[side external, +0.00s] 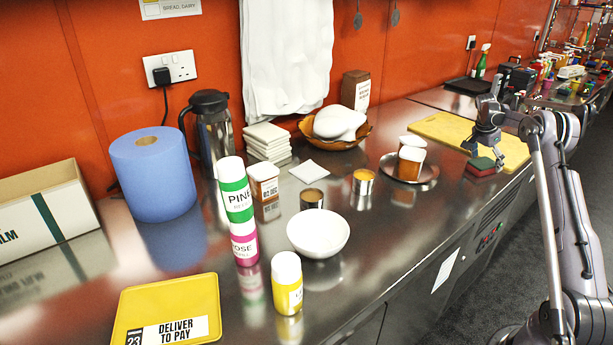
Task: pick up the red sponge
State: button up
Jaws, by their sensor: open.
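The red sponge (482,163) lies on the steel counter at the right, near its front edge and next to the yellow board. My gripper (484,150) is open just above the sponge, pointing down. At this size I cannot tell whether the fingertips touch the sponge or how they straddle it.
A yellow cutting board (447,128) lies behind the sponge. A round metal tray (425,180) with white-topped containers is to its left. A white bowl (318,228), tins, bottles, a blue roll (160,178) and a yellow tray (205,290) stand further left.

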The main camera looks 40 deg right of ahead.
jog(key=shift+f, duration=0.25)
dwell(0.6)
jog(key=c, duration=0.8)
